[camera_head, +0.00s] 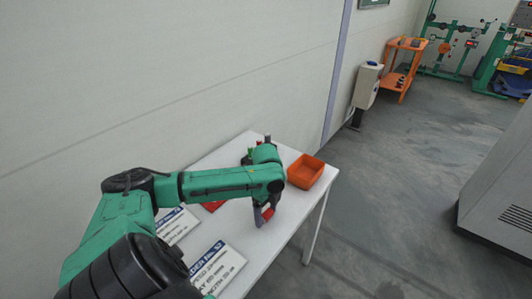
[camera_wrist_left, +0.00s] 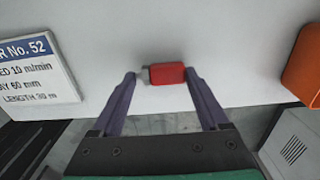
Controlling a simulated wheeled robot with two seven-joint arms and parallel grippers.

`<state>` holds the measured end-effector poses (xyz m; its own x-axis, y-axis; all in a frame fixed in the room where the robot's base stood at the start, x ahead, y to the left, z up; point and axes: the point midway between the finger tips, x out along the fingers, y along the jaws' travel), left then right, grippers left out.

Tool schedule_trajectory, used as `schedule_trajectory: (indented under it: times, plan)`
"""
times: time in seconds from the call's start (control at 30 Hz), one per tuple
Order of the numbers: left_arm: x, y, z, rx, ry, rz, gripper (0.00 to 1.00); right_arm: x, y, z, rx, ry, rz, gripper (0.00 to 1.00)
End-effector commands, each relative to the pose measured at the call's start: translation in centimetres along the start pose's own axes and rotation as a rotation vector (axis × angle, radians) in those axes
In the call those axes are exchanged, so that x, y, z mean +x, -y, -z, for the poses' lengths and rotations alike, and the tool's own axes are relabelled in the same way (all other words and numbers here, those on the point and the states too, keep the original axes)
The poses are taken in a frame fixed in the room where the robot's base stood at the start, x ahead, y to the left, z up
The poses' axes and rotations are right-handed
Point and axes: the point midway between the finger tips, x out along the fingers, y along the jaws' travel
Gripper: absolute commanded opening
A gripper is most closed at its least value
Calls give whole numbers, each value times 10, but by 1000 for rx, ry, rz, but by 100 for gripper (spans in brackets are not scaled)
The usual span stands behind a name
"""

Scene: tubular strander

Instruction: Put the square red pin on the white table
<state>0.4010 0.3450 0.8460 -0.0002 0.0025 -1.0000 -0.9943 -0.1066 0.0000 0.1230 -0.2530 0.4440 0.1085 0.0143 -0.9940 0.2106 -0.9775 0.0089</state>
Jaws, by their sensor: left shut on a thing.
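The square red pin (camera_wrist_left: 167,73) lies across between the fingertips of my left gripper (camera_wrist_left: 160,76) in the left wrist view, with a short grey end on its left. My left gripper is shut on it. In the head view the pin (camera_head: 267,214) is a small red patch at the left gripper (camera_head: 262,217), partly hidden by the fingers. It is over the white table (camera_head: 285,223), close to the table's front right edge. I cannot tell whether the pin touches the tabletop. My right gripper is not in view.
An orange bin (camera_head: 305,171) stands on the table's right end. Printed signs (camera_head: 215,268) lie at the left front. A red flat thing (camera_head: 212,206) and small upright items (camera_head: 249,152) are partly behind my arm. Bare tabletop lies around the gripper.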

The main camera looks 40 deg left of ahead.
Motion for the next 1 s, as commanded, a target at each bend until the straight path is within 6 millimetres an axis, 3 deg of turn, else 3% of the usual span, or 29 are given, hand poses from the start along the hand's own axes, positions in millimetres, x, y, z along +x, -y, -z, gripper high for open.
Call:
schedule_trajectory:
  times: [0.07, 0.3, 0.33, 0.4, 0.63, 0.73, 1.0]
  plan:
    - [9, 0, 0, 1, 0, 1, 22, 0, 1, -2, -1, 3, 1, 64]
    - [10, 0, 0, 1, 1, 1, 22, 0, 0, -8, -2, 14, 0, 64]
    - [10, 0, 0, 1, 1, 1, 81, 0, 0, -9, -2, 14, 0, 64]
    - [10, 0, 0, 1, 1, 1, 100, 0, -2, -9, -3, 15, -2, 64]
    - [8, 0, 0, 1, 1, 2, 100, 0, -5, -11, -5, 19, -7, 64]
    - [-2, 1, -1, 0, 2, 4, 100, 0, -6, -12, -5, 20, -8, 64]
    - [-72, 2, -1, 0, 2, 8, 100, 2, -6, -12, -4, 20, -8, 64]
